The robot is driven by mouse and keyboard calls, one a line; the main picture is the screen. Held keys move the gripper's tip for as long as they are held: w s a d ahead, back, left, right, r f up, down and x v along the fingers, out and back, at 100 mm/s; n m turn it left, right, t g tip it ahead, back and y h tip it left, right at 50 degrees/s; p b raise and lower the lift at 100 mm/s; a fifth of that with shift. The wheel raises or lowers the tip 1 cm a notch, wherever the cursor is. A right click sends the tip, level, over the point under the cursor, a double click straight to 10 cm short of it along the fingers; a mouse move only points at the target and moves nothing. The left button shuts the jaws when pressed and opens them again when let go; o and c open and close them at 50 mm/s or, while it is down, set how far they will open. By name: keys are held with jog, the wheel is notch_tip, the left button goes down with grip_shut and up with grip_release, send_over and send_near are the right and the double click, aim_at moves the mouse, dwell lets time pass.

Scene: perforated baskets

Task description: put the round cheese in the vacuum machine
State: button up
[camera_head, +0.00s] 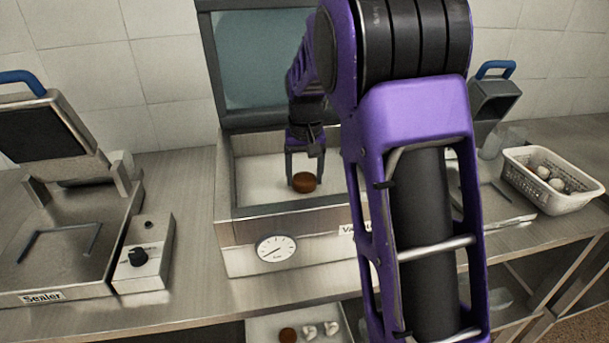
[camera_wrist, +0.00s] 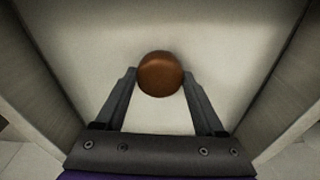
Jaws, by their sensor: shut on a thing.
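The round cheese (camera_head: 304,182) is a small brown-orange disc inside the vacuum machine (camera_head: 232,231), whose lid (camera_head: 255,60) stands open at the back. My gripper (camera_head: 304,170) reaches down into the chamber and is shut on the cheese. In the wrist view the cheese (camera_wrist: 160,74) sits between the two fingertips (camera_wrist: 160,78), over the pale chamber floor. Whether the cheese touches the floor I cannot tell. My own arm hides the right part of the machine.
A sealer (camera_head: 60,240) with a raised arm stands at the left, with a knob box (camera_head: 146,255) beside it. At the right are another device (camera_head: 492,105) and a perforated white basket (camera_head: 550,180) holding pale round items. A tray (camera_head: 262,327) on the lower shelf holds several small pieces.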

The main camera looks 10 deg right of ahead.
aim_at(305, 181)
jog(key=shift+f, duration=0.15)
jog(key=o, duration=1.4)
notch_tip(305, 181, up, 12)
jog(key=s+p, duration=0.1)
jog(key=shift+s, duration=0.25)
